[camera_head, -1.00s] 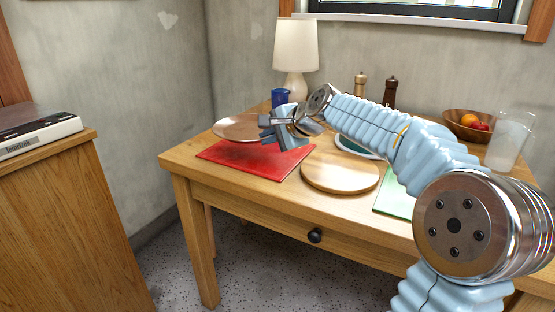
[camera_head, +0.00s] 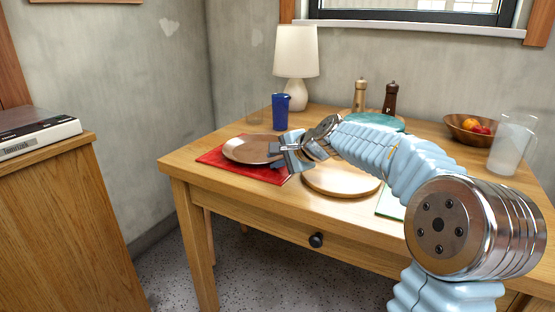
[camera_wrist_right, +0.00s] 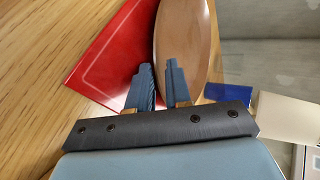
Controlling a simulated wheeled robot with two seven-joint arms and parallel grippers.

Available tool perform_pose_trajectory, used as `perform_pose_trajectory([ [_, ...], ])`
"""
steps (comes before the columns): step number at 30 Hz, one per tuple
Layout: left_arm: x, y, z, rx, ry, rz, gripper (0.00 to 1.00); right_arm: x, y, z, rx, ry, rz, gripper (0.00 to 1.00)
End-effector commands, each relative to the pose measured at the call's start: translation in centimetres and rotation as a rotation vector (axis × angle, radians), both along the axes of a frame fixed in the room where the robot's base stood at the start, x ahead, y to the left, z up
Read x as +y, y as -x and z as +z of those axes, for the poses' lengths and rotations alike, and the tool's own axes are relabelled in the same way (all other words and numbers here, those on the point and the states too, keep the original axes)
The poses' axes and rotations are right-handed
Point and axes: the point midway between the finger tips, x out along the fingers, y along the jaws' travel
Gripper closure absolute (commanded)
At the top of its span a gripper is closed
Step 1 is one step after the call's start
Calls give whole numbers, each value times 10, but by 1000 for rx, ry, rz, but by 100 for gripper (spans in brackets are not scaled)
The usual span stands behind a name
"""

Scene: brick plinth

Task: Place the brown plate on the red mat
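The brown plate (camera_head: 246,149) is over the red mat (camera_head: 217,161) at the left of the table, covering much of it in the head view. I cannot tell whether its underside touches the mat. My right gripper (camera_head: 278,154) is at the plate's right rim, with its fingers closed about the rim. In the right wrist view the plate (camera_wrist_right: 184,35) rises from between the fingertips (camera_wrist_right: 158,82), and the red mat (camera_wrist_right: 112,55) shows to its left. My left gripper is not in view.
A round wooden board (camera_head: 340,181) lies to the right. Two mills (camera_head: 390,98), a fruit bowl (camera_head: 459,127) and a clear pitcher (camera_head: 509,147) are farther right.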

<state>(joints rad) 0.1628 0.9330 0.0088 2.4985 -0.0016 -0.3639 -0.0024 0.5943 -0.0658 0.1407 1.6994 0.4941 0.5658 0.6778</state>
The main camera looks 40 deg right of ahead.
Motion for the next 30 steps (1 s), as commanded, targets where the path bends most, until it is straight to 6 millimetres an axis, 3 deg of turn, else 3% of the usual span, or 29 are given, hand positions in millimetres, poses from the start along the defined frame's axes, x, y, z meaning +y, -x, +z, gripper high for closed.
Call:
perform_pose_trajectory([
  [8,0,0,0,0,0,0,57,-1,12,9,-2,2,-1,81],
  [21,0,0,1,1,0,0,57,-6,88,58,-2,1,0,81],
  [30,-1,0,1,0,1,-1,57,-7,101,65,0,0,0,81],
])
